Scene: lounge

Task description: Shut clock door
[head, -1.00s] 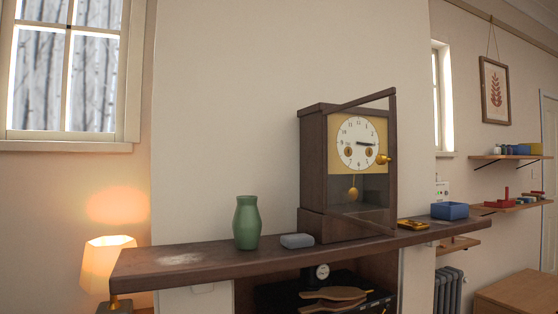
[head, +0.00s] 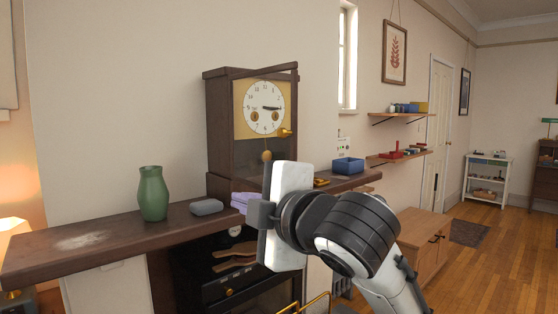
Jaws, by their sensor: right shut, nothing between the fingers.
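The dark wooden clock (head: 222,125) stands on the mantel shelf, with a white dial and gold face. Its glazed door (head: 296,95) stands ajar: the top rail angles out from the case front and the free edge, on the right, is away from it. A brass knob (head: 285,132) is at that edge. My right gripper (head: 241,201) is shut and empty, in front of the clock's base and below the knob, apart from the knob. The gripper body hides the door's lower part. I cannot tell whether it touches the door. My left gripper is out of view.
A low wooden cabinet (head: 420,238) stands at right.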

